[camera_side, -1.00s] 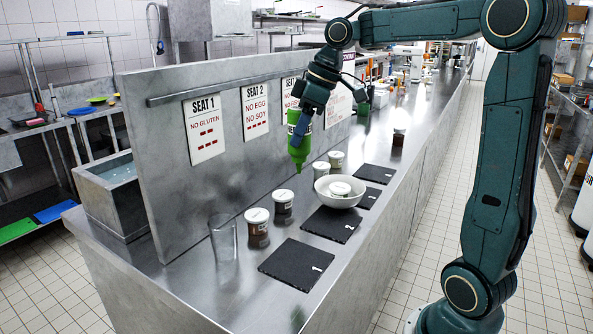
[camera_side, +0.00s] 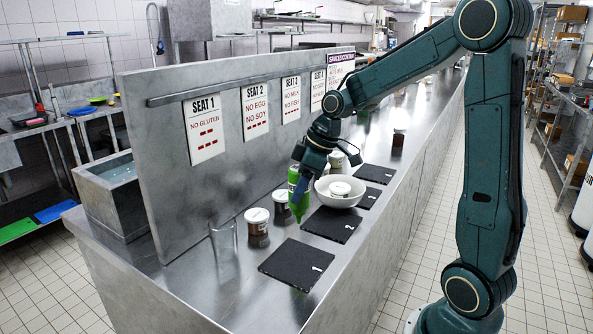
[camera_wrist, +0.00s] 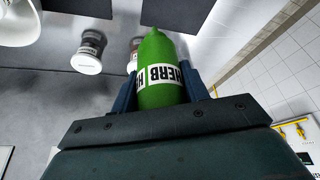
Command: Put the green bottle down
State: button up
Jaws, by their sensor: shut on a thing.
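The green bottle (camera_side: 293,181) hangs upside down, tapered end low, just over the steel counter; I cannot tell whether the tip touches. My gripper (camera_side: 300,196) is shut on the bottle, reaching down beside the bowl. In the wrist view the bottle (camera_wrist: 162,95) with its black and white HERB label sits between the two blue fingers of my gripper (camera_wrist: 162,88). Part of the bottle in the side view is hidden by a finger.
Lidded jars (camera_side: 257,226) and a clear glass (camera_side: 223,243) stand left and nearer. Black slates (camera_side: 297,265) line the front. A steel partition (camera_side: 165,185) with seat signs rises behind. Some counter around the bottle is clear.

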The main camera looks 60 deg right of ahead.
aim_at(299, 210)
jog(key=shift+f, duration=3.3)
jog(key=shift+f, duration=0.1)
jog(key=o, duration=0.7)
jog(key=shift+o, duration=0.2)
jog(key=v, duration=1.2)
